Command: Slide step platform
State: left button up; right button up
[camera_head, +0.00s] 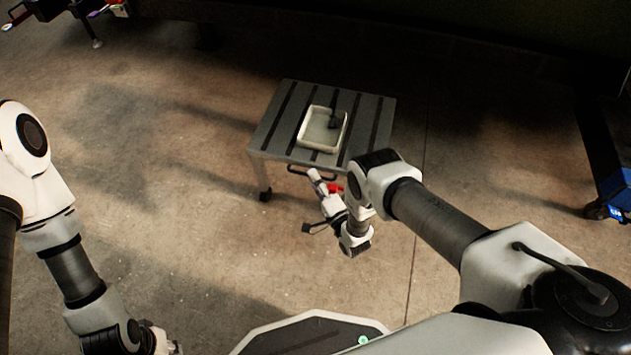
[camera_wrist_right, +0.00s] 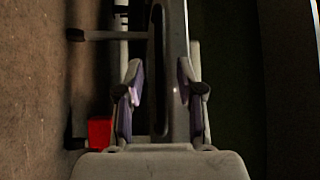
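The step platform (camera_head: 271,141), a low grey table with dark strips on top and castered legs, stands in the middle of the floor. A dark handle (camera_head: 295,170) shows below its near edge. My right gripper (camera_head: 316,176) is just in front of that near edge, by the handle. In the right wrist view its two fingers (camera_wrist_right: 160,95) are apart, with a long grey bar or edge of the platform (camera_wrist_right: 178,45) beyond or between them. I cannot tell whether they touch it. My left gripper (camera_head: 165,345) is at the bottom left, partly cut off, its fingers unclear.
A pale tray (camera_head: 310,143) with a dark tool (camera_head: 334,119) lies on the platform. A blue-and-dark stand (camera_head: 608,192) with a caster is at the right. Equipment (camera_head: 70,10) stands at the top left. The floor left of the platform is clear.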

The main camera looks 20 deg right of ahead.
grip_shut()
jog(key=shift+d, duration=0.1)
